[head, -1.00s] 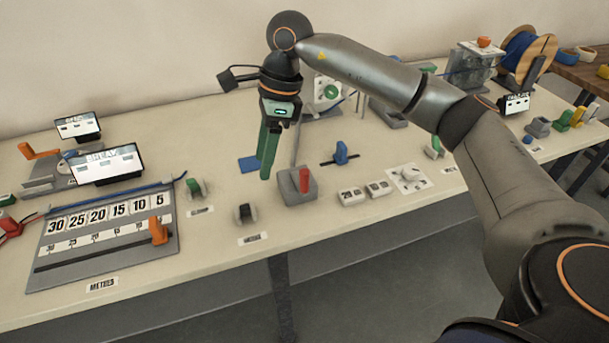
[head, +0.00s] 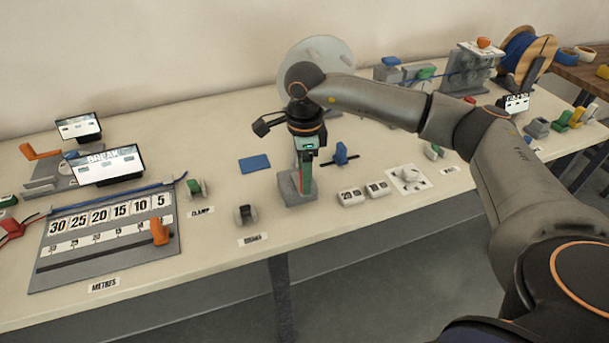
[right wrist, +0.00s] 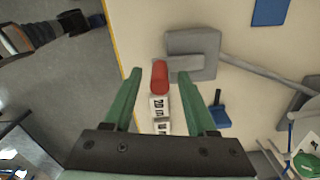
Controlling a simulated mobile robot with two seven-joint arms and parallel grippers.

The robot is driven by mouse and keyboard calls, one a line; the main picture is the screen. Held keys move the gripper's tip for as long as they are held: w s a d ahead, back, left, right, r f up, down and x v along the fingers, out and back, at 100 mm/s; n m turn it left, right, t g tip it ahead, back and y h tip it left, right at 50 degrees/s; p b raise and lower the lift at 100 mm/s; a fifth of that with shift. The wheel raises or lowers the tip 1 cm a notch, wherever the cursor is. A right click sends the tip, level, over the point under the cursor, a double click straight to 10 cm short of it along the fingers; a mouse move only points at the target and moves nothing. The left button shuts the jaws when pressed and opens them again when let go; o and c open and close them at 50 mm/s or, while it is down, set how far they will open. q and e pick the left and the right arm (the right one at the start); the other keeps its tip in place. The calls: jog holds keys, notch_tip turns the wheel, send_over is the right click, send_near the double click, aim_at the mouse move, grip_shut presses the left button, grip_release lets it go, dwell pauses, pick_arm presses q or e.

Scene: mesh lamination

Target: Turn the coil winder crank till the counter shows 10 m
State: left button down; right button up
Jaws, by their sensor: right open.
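The coil winder crank is a grey block (head: 290,191) with a red handle (right wrist: 160,77), near the table's front middle. In the right wrist view the grey block (right wrist: 193,55) sits beside the red handle, and a grey rod runs right from it. My right gripper (head: 305,180) points down over the crank and hides most of the handle in the head view. Its green fingers (right wrist: 165,82) are open, and the red handle shows between them, not clasped. Small white number blocks (head: 350,196), perhaps the counter, stand right of the crank. My left gripper is not in view.
A pale round disc (head: 335,62) stands behind my right wrist. A blue clamp-like piece (head: 341,155) stands close right of the gripper, and a blue pad (head: 255,163) lies to its left. A grey board with metre numbers (head: 105,262) fills the left front.

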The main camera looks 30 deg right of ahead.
jog(key=shift+f, duration=0.55)
grip_shut()
